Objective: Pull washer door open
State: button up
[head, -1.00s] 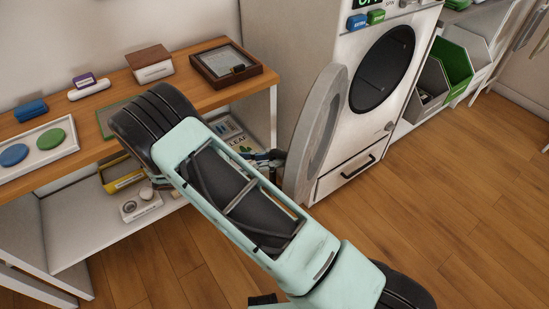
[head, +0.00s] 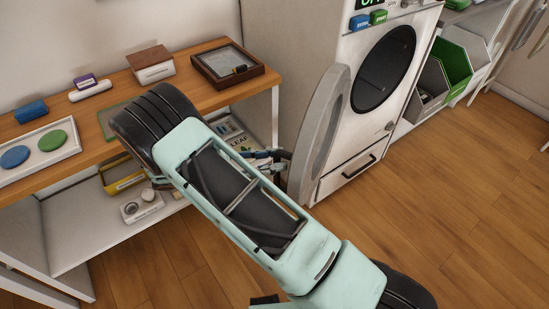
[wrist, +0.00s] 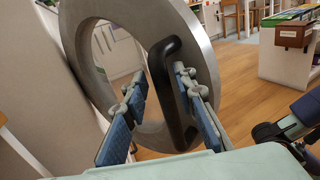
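The washer (head: 352,150) is white with a dark round opening (head: 383,70). Its round grey door (head: 312,140) stands swung open, out from the front on the left side. In the wrist view, the door ring (wrist: 95,50) fills the upper middle, and its dark upright handle (wrist: 167,95) shows between my fingers. My gripper (wrist: 158,80) is open around the handle, with the right finger close to it and a gap on the left. Contact cannot be told. In the head view, my gripper (head: 270,156) is beside the door's left face, partly hidden by my arm.
A wooden-topped table (head: 205,97) with a lower shelf stands left of the door, close to my arm. It carries a framed box (head: 226,64) and a tray with discs (head: 38,150). Green and grey bins (head: 452,62) stand right of the washer. The floor in front is clear.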

jog(key=shift+d, duration=0.1)
jog(key=shift+w, duration=0.1)
jog(key=s+a, duration=0.1)
jog(key=a, duration=1.1)
